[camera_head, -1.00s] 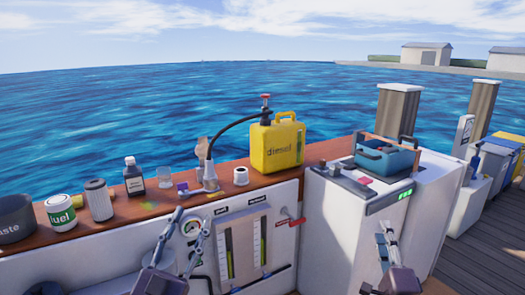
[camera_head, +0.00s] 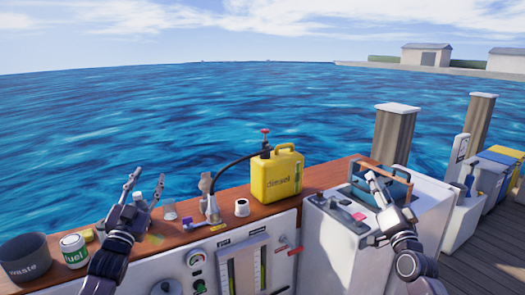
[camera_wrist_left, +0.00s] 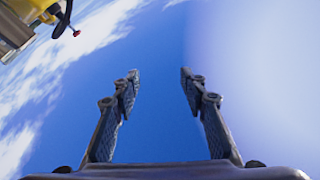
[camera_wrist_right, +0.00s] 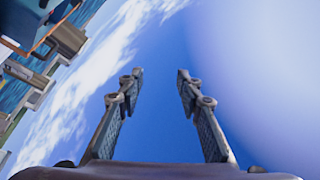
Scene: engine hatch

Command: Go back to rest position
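My left gripper (camera_head: 147,182) is raised with its fingers pointing up, in front of the left part of the wooden ledge. It is open and empty; in the left wrist view its two fingers (camera_wrist_left: 159,76) stand apart against the sky. My right gripper (camera_head: 388,184) is raised in front of the white cabinet and the blue toolbox. It is also open and empty; its fingers (camera_wrist_right: 160,76) stand apart in the right wrist view. The left gripper and arm hide part of the bottle and filter area on the ledge.
The wooden ledge (camera_head: 325,177) holds a yellow diesel can (camera_head: 275,178), a dark waste bin (camera_head: 24,262), a fuel tin (camera_head: 74,250) and a white roll (camera_head: 242,208). The blue toolbox (camera_head: 362,190) sits on the white cabinet (camera_head: 325,245). Gauges (camera_head: 243,270) are on the front panel.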

